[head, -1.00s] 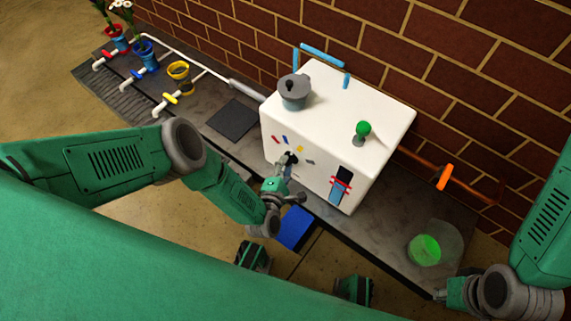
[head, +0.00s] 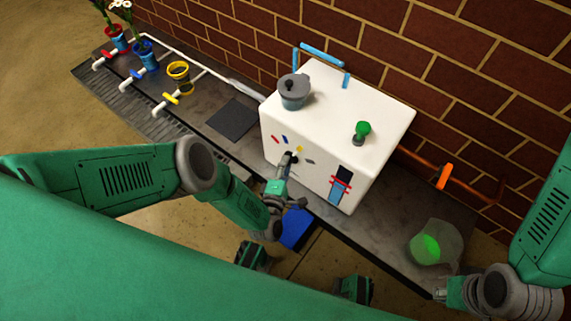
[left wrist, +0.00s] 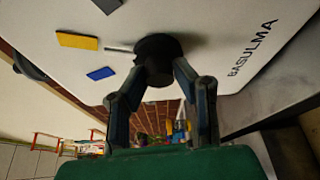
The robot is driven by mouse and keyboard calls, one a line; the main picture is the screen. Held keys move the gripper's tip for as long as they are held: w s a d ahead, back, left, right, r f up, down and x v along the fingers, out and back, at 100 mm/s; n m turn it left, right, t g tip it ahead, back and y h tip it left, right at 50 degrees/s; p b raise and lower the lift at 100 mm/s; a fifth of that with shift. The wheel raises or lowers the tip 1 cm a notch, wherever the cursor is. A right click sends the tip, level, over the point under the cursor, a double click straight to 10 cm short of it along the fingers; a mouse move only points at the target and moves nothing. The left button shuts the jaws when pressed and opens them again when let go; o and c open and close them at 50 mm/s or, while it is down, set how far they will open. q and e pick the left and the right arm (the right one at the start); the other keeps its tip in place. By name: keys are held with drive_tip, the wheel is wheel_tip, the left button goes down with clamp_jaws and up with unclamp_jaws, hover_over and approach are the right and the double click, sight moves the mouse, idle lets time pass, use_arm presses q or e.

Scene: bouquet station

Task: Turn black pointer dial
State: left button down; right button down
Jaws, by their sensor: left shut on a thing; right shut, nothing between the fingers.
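The black dial (left wrist: 156,52) sits on the front face of the white box (head: 375,95). In the left wrist view, its pale pointer (left wrist: 119,49) points left, between a yellow mark (left wrist: 77,41) and a blue mark (left wrist: 101,73). My left gripper (left wrist: 158,72) is shut on the dial, one finger on each side. In the head view, my left gripper (head: 290,163) is at the box front and partly hides the dial. My right gripper (head: 439,293) is shut and empty at the lower right, near the counter's front edge.
A grey pot (head: 294,97) and a green-knobbed lever (head: 362,130) are on the box top. A clear container with a green glow (head: 428,249) stands right on the counter. An orange-handled pipe (head: 445,177) runs along the wall. Coloured taps and flower pots (head: 148,62) stand far left.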

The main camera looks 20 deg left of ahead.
use_arm(q)
drive_tip(key=c, duration=1.3)
unclamp_jaws()
drive_tip(key=shift+d+f, duration=0.15)
drive_tip(key=shift+d, duration=0.1)
drive_tip(key=shift+a, duration=0.1)
drive_tip(key=s, duration=0.7)
drive_tip(key=shift+s+r, duration=0.25)
drive_tip(key=shift+d, duration=0.25)
